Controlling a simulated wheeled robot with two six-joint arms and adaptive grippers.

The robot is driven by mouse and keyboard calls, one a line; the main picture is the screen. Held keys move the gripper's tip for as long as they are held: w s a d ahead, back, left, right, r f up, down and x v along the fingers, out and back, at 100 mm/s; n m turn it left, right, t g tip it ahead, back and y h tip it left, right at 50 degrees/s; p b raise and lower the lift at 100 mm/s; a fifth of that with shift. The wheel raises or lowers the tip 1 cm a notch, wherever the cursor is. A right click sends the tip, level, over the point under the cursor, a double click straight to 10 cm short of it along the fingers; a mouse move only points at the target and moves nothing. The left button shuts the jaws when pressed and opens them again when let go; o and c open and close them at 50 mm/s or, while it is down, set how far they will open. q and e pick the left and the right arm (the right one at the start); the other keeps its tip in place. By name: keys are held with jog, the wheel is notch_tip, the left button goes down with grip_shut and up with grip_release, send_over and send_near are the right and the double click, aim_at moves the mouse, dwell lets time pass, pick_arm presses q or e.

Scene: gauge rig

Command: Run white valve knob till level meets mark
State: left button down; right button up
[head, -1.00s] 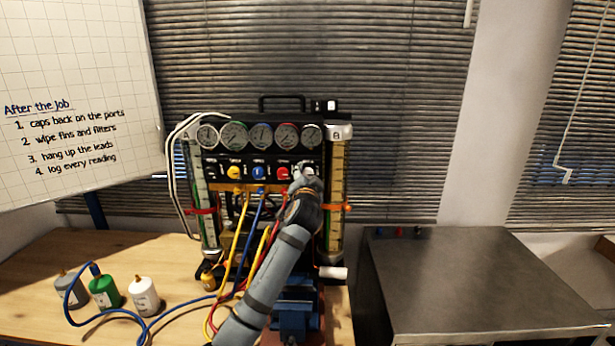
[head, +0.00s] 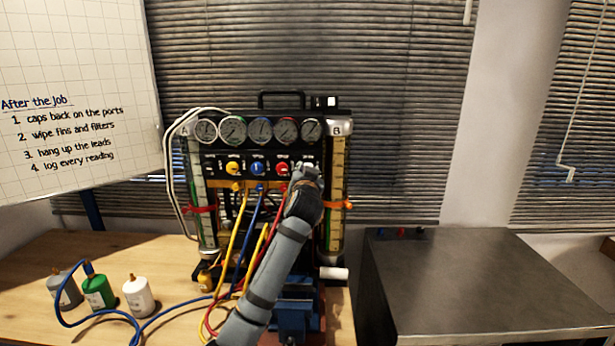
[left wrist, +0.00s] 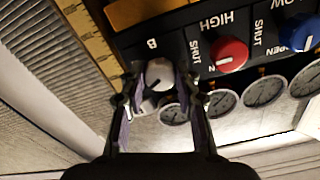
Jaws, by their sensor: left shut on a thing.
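The gauge rig (head: 215,168) stands on the bench with a tall sight tube at each end. The white valve knob (left wrist: 158,73), beside the "B" label, lies between the fingers of my left gripper (left wrist: 160,100), which is shut on it. In the head view my left gripper (head: 308,172) covers this knob at the right end of the knob row. Tube B (head: 337,180) has a yellowish scale and an orange band (head: 342,205); its liquid level is too small to read. Tube A (head: 203,225) carries a red band. My right gripper is not in view.
Red (head: 282,168), blue (head: 257,168) and yellow (head: 233,168) knobs sit left of the white one, under several dials. Yellow, blue and red hoses hang below. Several bottles (head: 138,297) stand at left. A dark metal cabinet (head: 470,280) stands at right, its top mostly clear.

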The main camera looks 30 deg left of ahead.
pick_arm(q)
jog(key=c, duration=1)
grip_release()
jog(key=shift+d, duration=0.1)
jog(key=v, duration=1.2)
jog(key=w+a+n+p, duration=0.1)
jog(key=w+a+p, duration=0.1)
jog(key=w+p, duration=0.1)
jog(key=w+a+n+p, duration=0.1)
jog(key=w+a+p, duration=0.1)
jog(key=w+p, duration=0.1)
jog(key=w+a+n+p, duration=0.1)
jog(key=w+a+p, duration=0.1)
jog(key=w+p, duration=0.1)
jog(key=shift+w+a+n+p, duration=0.1)
jog(key=shift+w+n+p, duration=0.25)
jog(key=shift+p, duration=0.55)
